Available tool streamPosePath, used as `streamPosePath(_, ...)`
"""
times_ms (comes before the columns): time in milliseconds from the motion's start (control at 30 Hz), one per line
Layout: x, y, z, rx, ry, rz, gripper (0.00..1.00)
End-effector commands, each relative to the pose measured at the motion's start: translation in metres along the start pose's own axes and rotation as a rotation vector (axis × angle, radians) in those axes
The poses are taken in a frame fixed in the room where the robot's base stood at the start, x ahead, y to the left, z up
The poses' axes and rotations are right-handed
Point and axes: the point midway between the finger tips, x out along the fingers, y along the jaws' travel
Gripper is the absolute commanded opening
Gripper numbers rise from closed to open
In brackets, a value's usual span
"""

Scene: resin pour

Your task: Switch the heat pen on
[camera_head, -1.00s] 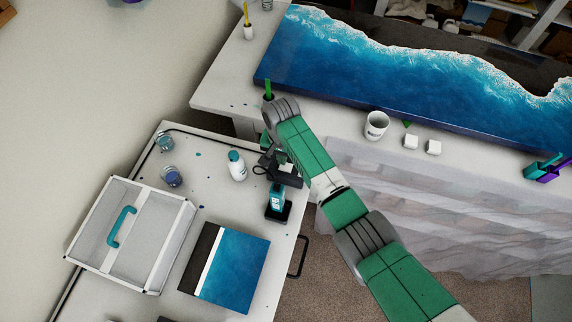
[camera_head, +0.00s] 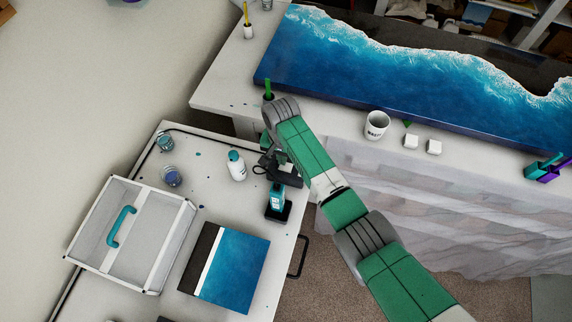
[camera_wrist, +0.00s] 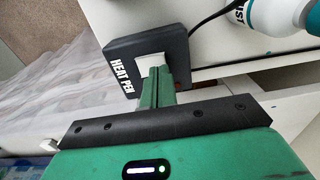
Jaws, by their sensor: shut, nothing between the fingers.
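The heat pen's black box, lettered HEAT PEN (camera_wrist: 121,68), sits at the table edge in the wrist view. A white switch or pad (camera_wrist: 150,62) is on its top. A small red spot shows beside it, partly behind my finger. My gripper (camera_wrist: 158,72) is shut and empty, its green fingertips over or against the white switch; I cannot tell whether they touch. In the head view the black box (camera_head: 290,179) is partly covered by my gripper (camera_head: 283,162). A teal heat tool (camera_head: 277,197) stands upright in a black holder just in front of the box.
A white bottle with teal parts (camera_head: 236,166) stands left of the box, and a black cable (camera_wrist: 210,18) runs from the box. A white-framed case (camera_head: 160,250), a blue panel (camera_head: 235,268) and two jars lie further left. A large blue wave panel (camera_head: 400,80) fills the back table.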

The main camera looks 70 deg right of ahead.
Motion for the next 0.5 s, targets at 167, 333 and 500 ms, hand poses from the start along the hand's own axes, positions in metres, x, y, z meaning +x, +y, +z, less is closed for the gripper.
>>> streamPosePath(167, 0.0035, 0.0, 0.0001, 0.0, 0.0, 0.0, 0.0)
streamPosePath(333, 0.0061, 0.0001, 0.0, 0.0, 0.0, 0.0, 0.0)
streamPosePath(500, 0.0087, 0.0001, 0.0, 0.0, 0.0, 0.0, 0.0)
